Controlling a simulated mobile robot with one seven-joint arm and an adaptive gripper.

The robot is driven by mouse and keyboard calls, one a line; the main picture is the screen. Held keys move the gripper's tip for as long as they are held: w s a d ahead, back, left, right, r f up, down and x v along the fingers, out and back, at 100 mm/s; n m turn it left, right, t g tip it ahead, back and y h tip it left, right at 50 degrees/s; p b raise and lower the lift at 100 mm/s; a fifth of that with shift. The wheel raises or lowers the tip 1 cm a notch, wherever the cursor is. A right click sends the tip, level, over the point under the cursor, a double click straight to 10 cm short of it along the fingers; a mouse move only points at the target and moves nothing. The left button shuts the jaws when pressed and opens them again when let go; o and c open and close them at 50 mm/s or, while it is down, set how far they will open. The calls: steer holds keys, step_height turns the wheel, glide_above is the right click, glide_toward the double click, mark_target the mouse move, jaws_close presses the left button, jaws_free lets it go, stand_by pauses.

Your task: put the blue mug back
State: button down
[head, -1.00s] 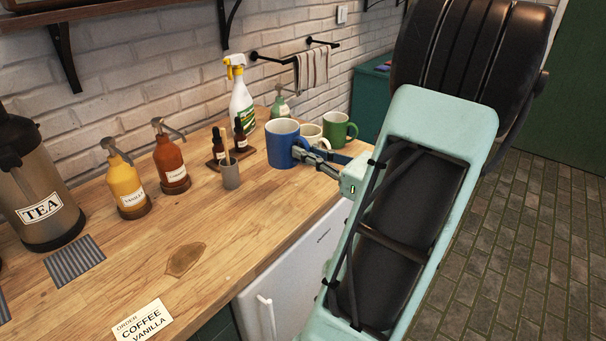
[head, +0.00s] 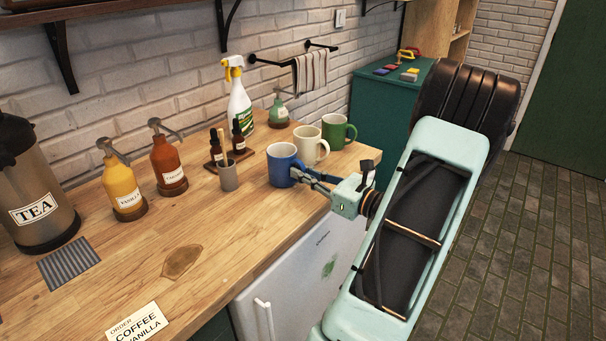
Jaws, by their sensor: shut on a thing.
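The blue mug (head: 281,166) is upright at the right part of the wooden counter, in front of a cream mug. My gripper (head: 300,175) reaches in from the right and is shut on the blue mug at its right side, where the handle is. The fingers partly hide the handle. The mug's base looks to be on or very close to the counter top; I cannot tell whether it touches.
A cream mug (head: 311,146) and a green mug (head: 338,132) stand just behind. A grey cup (head: 228,177), dropper bottles (head: 238,136) and a spray bottle (head: 240,100) stand left and behind. A white fridge (head: 305,280) is below.

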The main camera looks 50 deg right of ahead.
steer(key=shift+r, duration=0.1)
steer(key=c, duration=2)
jaws_free()
steer(key=shift+c, duration=0.2)
steer(key=s+d, duration=0.1)
steer(key=s, duration=1.1)
